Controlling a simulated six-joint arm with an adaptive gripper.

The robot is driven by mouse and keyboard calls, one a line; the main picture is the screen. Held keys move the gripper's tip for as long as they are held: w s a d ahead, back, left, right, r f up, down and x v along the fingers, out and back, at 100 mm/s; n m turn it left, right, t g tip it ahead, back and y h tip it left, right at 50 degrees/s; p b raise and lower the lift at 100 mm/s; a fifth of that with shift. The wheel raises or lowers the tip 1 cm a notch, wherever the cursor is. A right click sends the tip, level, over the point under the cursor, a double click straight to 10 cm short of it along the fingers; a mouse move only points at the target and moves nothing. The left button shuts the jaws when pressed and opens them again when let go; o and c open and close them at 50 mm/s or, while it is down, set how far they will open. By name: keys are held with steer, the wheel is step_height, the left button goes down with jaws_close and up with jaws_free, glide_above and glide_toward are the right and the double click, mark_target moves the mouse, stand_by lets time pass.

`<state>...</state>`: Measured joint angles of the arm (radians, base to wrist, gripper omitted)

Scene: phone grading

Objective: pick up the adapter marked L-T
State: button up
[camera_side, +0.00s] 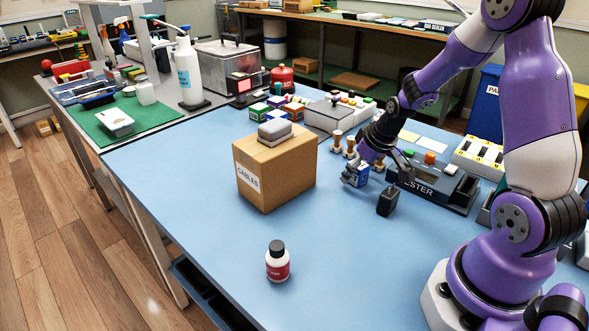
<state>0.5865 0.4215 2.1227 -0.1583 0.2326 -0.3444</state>
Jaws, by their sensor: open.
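A small black block (387,201) shaped like a plug-in adapter stands on the blue bench in front of the tester. No L-T marking can be read on it at this size. My gripper (376,175) is open and low over the bench, just behind and to the left of the black block. A small blue and white box (361,174) is at its left finger; I cannot tell if they touch. The finger partly covers the box. No other adapter can be made out.
A cardboard box (262,178) with grey items on top stands left of my gripper. The dark tester (437,188) is close on the right, wooden-handled stamps (337,142) behind. A bottle (277,262) stands in front. The front-middle of the bench is mostly clear.

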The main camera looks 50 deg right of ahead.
steer(key=shift+f, duration=0.2)
steer(key=c, duration=1.1)
steer(key=shift+c, duration=0.2)
steer(key=shift+r, duration=0.15)
